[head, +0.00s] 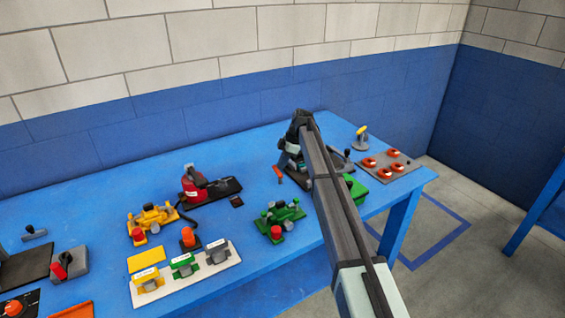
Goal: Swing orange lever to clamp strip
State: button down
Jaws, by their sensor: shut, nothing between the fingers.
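A small orange piece (278,173), which looks like the orange lever, shows just left of my gripper on the blue table. My gripper (294,172) points down at the end of my arm, close beside this piece. It is shut with nothing held. The fingertips are small and dark here, so I cannot tell whether they touch the orange piece. My arm hides much of the device around it. A dark plate (341,163) shows partly behind my arm. I cannot make out the strip.
A red device on a black base (232,186), a yellow device (153,217) and a green device (281,213) stand to the left. A grey panel with several red knobs (403,177) is at right. The blue table (290,262) is clear along its front middle.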

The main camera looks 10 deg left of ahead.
jog(key=shift+d+f, duration=0.1)
jog(key=w+d, duration=0.2)
jog(key=d, duration=0.1)
jog(key=shift+w+d, duration=0.1)
jog(key=shift+w, duration=0.2)
jog(key=v, duration=1)
jog(key=shift+w+a, duration=0.25)
jog(key=shift+a, duration=0.1)
